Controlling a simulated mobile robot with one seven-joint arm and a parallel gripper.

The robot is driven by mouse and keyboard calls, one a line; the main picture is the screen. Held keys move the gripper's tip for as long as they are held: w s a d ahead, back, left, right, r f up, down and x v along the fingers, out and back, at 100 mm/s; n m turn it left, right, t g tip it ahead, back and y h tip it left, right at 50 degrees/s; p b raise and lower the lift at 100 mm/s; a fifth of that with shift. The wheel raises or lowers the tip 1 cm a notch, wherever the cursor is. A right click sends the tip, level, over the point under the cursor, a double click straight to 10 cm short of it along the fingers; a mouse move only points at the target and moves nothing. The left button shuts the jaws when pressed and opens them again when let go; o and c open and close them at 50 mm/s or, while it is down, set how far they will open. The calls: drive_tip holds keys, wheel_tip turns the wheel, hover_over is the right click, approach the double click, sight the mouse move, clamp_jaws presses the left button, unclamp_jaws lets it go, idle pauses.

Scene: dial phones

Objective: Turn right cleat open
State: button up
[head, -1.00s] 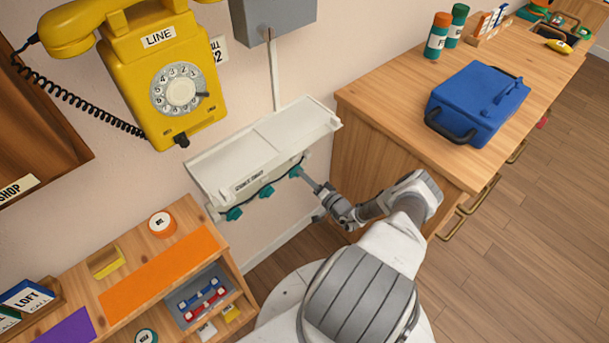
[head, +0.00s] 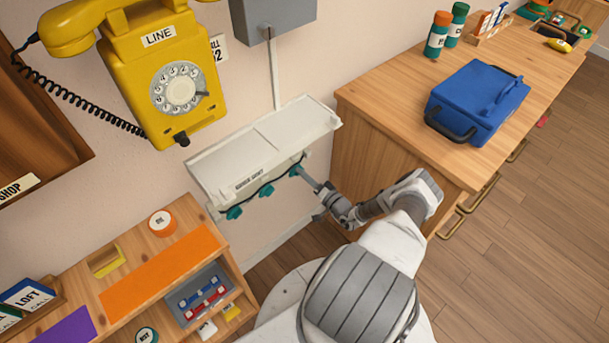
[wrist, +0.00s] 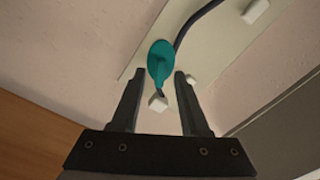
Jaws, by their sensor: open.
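Several teal cleats hang in a row along the lower edge of a white wall panel (head: 225,165). The right cleat (head: 296,169) is at the panel's right end, with a dark cord running along the row. In the wrist view the teal cleat (wrist: 160,62) stands just beyond my fingertips, with its narrow lower end pointing toward the gap between them. My gripper (wrist: 156,76) is open, one finger on each side of the line of the cleat. In the head view my gripper (head: 309,180) reaches the right cleat from the lower right. Whether a finger touches it I cannot tell.
A yellow dial phone (head: 165,75) hangs on the wall at upper left. A wooden shelf unit (head: 190,215) stands at lower left. A wooden counter (head: 400,110) with a blue bag (head: 478,100) is at right. White blocks (wrist: 257,11) sit on the panel near the cleat.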

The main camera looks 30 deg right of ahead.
drive_tip(key=s+d+p, duration=0.1)
drive_tip(key=s+d, duration=0.1)
drive_tip(key=s, duration=1.5)
drive_tip(key=shift+d+p, duration=0.2)
drive_tip(key=shift+p, duration=0.1)
